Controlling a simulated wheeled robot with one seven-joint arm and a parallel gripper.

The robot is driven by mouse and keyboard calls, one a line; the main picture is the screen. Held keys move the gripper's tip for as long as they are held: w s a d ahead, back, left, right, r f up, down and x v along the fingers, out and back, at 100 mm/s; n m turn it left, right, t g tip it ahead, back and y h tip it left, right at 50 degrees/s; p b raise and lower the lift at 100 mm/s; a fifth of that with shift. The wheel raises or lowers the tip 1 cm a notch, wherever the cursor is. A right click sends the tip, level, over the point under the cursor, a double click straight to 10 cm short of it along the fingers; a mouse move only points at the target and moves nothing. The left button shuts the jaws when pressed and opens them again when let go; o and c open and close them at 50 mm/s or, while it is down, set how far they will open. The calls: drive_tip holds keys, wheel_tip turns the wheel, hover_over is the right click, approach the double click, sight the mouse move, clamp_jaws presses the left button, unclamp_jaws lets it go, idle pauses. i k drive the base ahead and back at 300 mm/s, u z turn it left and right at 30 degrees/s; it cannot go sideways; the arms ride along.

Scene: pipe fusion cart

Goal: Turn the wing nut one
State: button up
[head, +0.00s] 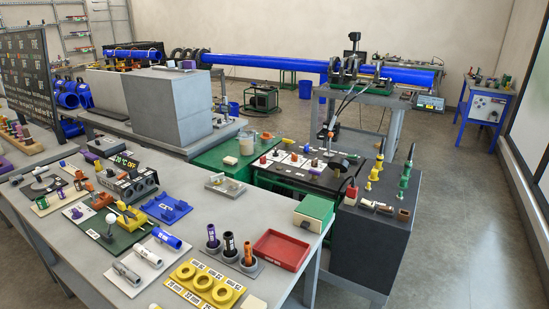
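I cannot make out a wing nut for certain; at this distance small fittings are too small to tell. A dark pipe clamp machine (346,68) holds a long blue pipe (265,61) on a grey stand at the back right. A dark-topped bench (310,178) in the middle carries small fittings and knobs. A dark cabinet (372,240) to its right carries upright yellow and green pieces (374,170) and small brass-coloured cylinders (385,208). My gripper is not in view.
A grey table (60,250) fills the lower left, with a red tray (281,250), yellow rings (203,281) and a green box (313,212). A blue-framed cart (486,105) stands at the right. Open floor (460,220) lies right of the dark cabinet.

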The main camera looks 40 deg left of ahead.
sight(216, 178)
drive_tip(key=u, duration=0.2)
drive_tip(key=i, duration=1.4)
drive_tip(key=u, duration=1.35)
drive_tip(key=i, duration=0.85)
drive_tip(key=u, duration=1.25)
drive_tip(key=i, duration=0.4)
drive_tip(key=u, duration=0.25)
